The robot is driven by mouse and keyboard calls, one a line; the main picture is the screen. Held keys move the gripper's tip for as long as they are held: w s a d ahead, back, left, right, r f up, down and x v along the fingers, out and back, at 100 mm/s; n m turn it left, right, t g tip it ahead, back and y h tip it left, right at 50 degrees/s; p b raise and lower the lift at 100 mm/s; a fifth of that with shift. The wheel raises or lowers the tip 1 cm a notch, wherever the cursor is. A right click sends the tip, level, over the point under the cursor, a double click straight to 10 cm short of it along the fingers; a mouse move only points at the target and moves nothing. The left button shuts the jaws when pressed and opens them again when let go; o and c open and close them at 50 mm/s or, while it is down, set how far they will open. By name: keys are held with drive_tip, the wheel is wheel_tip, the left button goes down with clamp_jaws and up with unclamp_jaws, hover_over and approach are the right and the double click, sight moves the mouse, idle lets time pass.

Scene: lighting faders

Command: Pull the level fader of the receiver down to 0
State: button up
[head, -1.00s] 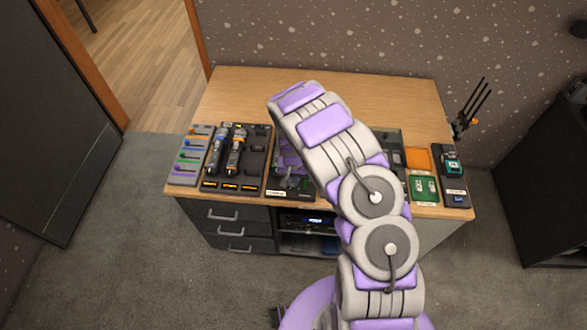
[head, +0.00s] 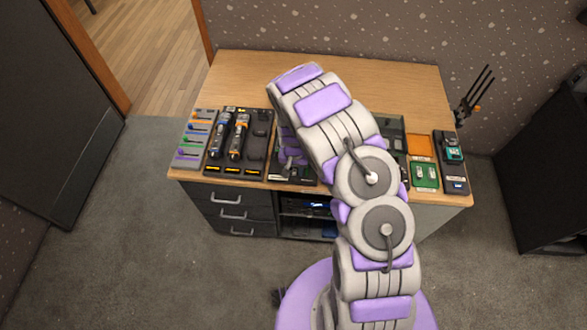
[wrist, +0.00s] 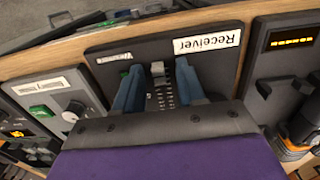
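The receiver (wrist: 222,72) is a dark panel with an upside-down "Receiver" label in the wrist view. A small grey block, seemingly the level fader's cap (wrist: 182,64), stands near the panel's label edge. Pale scale marks run beside it toward my gripper. My gripper (wrist: 158,84) has two blue fingers spread apart over the panel, one on each side of the scale. In the head view, my arm hides most of the receiver and the fader.
A panel with a round knob (wrist: 74,111) lies left of the receiver in the wrist view. A holder with orange displays (wrist: 291,38) lies to the right. In the head view, the back of the wooden desk (head: 390,85) is clear; an antenna stand (head: 475,95) is at right.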

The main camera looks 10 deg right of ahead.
sight(293, 171)
drive_tip(key=shift+r, duration=0.1)
wheel_tip(293, 171, up, 17)
drive_tip(key=p, duration=0.2)
idle(0.3)
drive_tip(key=shift+r, duration=0.1)
idle(0.3)
drive_tip(key=s+d+r+n+b, duration=0.1)
drive_tip(key=s+d+r, duration=0.1)
drive_tip(key=s+r, duration=1.4)
drive_tip(key=s+r+n+g, duration=0.1)
drive_tip(key=s+r, duration=0.1)
drive_tip(key=s, duration=0.8)
drive_tip(key=s+r+n+b, duration=0.1)
drive_tip(key=s+r, duration=0.1)
drive_tip(key=s, duration=0.9)
drive_tip(key=shift+r+n+g, duration=0.3)
drive_tip(key=shift+g, duration=0.1)
